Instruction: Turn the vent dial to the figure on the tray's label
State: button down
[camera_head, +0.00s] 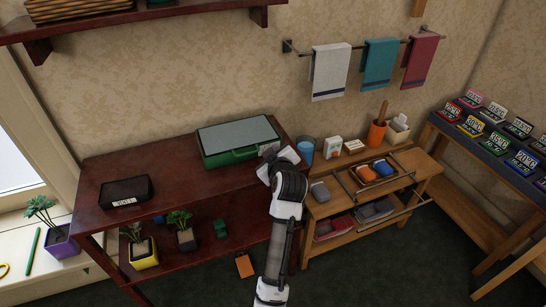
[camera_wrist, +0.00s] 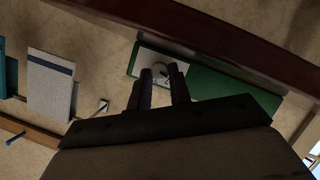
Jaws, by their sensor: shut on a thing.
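The green box (camera_head: 235,155) with a pale grey top stands on the dark red table. In the wrist view its green side (camera_wrist: 235,90) carries a white plate (camera_wrist: 146,62) with a small round dial (camera_wrist: 160,70). My gripper (camera_wrist: 160,72) is shut on the dial, with a finger on either side. In the head view my gripper (camera_head: 272,160) is at the box's right end and the arm hides the dial. The dial's marks cannot be read. A black tray (camera_head: 125,184) with a white label (camera_head: 124,201) sits at the table's left; its figure is too small to read.
Right of my arm, a wooden cart (camera_head: 350,178) holds a blue cup (camera_head: 305,150), an orange pot (camera_head: 376,133) and other items. Towels hang on the wall rail (camera_head: 365,46). Potted plants stand on the table's lower shelf. The red tabletop (camera_head: 170,190) is clear between tray and box.

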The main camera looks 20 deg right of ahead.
jog(key=shift+a+f+n+h+b, duration=0.15)
jog(key=shift+n+h+b, duration=0.35)
jog(key=shift+n, duration=0.4)
jog(key=c, duration=1.3)
grip_release()
